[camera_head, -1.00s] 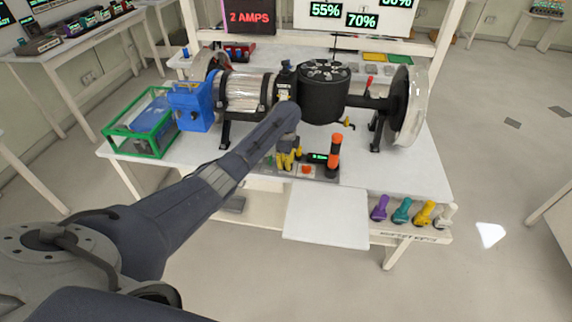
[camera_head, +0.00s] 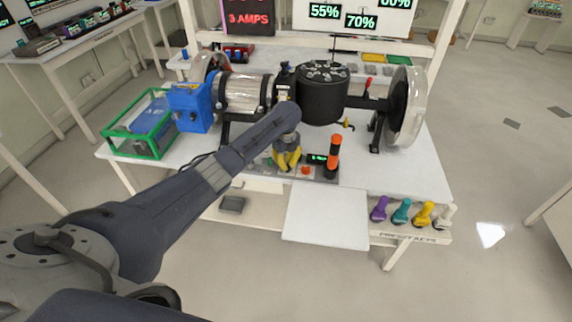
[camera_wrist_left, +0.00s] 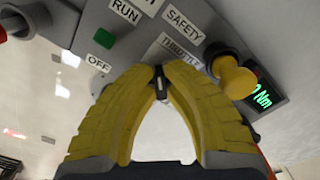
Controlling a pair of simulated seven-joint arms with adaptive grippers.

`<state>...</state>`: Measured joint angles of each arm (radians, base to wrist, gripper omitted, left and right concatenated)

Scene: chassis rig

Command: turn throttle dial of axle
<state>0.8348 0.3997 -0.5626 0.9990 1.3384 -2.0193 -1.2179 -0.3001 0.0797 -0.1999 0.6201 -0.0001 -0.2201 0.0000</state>
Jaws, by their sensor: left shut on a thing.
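The axle rig (camera_head: 323,92) stands on the white bench, with a black drum in its middle. The control panel (camera_head: 318,171) is at the bench's front edge. My left gripper (camera_head: 286,160) reaches down to this panel. In the left wrist view its yellow fingers (camera_wrist_left: 160,75) are shut on the small dark throttle dial (camera_wrist_left: 160,84), just below the THROTTLE label (camera_wrist_left: 177,52). The fingers hide most of the dial. My right gripper is in no view.
Beside the fingers are a yellow knob (camera_wrist_left: 231,77) under the SAFETY label, a green button (camera_wrist_left: 104,38) and a green Nm display (camera_wrist_left: 262,92). An orange and black post (camera_head: 334,154) stands at the panel's right. Coloured keys (camera_head: 402,213) sit at the bench's right front.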

